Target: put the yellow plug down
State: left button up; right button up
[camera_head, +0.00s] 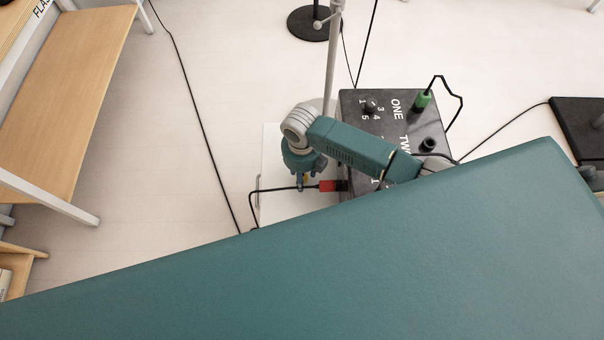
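One gripper (304,178) hangs from a teal arm that reaches in from the right, so I take it as my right gripper. It points down over a white surface (272,150), left of the black box. A small bit of the yellow plug (305,177) shows between its fingers, which look closed on it; most of the plug is hidden. I cannot tell whether the plug touches the surface below. My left gripper is not in view.
A black box (352,103) with white lettering carries a green plug (422,101). A red plug (328,186) with a black cable sits at its left side, close to the gripper. A grey pole (332,65) stands behind. A wooden shelf (70,90) is at left.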

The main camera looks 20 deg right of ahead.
notch_tip(320, 180, up, 12)
dwell(0.4)
jog(key=shift+a, duration=0.1)
dwell(0.4)
